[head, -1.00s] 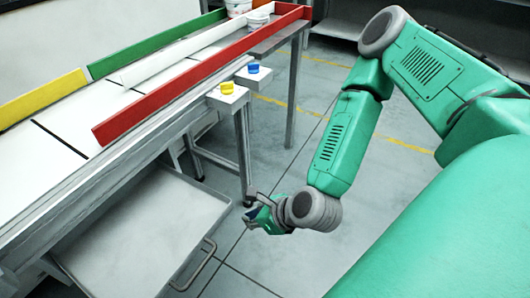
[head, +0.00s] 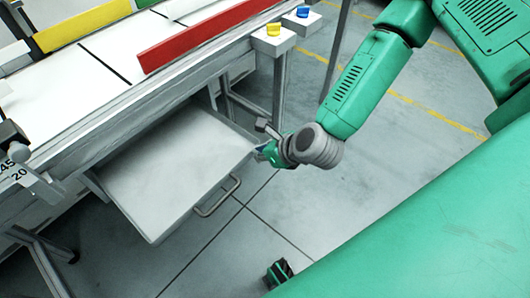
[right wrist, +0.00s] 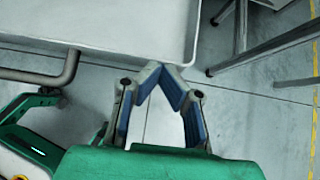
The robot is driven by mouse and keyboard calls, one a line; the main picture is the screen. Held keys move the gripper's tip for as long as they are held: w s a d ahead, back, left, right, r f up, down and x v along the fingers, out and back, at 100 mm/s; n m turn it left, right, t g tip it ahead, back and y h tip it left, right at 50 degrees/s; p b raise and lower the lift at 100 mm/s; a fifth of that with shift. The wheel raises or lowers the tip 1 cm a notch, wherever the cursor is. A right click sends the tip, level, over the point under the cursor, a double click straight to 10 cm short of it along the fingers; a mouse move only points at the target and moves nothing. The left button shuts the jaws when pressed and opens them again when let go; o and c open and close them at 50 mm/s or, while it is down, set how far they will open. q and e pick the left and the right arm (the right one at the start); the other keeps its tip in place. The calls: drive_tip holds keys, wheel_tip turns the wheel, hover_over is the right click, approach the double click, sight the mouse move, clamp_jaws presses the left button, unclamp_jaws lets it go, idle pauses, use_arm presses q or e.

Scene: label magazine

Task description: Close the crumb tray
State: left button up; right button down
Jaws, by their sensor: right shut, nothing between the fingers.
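The crumb tray (head: 165,165) is a shallow pale metal tray, pulled out from under the work table. Its bar handle (head: 217,195) is on the front face; the handle also shows at the left of the right wrist view (right wrist: 45,75). My right gripper (head: 263,151) is beside the tray's right front corner, right of the handle. In the right wrist view its blue-padded fingers (right wrist: 166,70) meet at the tips, with nothing between them. The tips overlap the tray's edge (right wrist: 120,42) in that view; I cannot tell whether they touch. My left gripper is not in view.
The table carries red (head: 205,38), yellow (head: 82,25) and green rails. A yellow button (head: 273,29) and a blue button (head: 302,11) sit on boxes at its edge. Table legs (head: 279,90) stand behind the gripper. The floor (head: 330,215) in front is clear.

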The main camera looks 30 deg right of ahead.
drive_tip(key=b, duration=0.2)
approach(209, 122)
drive_tip(key=x, duration=0.5)
drive_tip(key=shift+w+a, duration=0.15)
drive_tip(key=shift+w, duration=0.15)
drive_tip(key=shift+s+f, duration=0.1)
drive_tip(key=shift+f, duration=0.05)
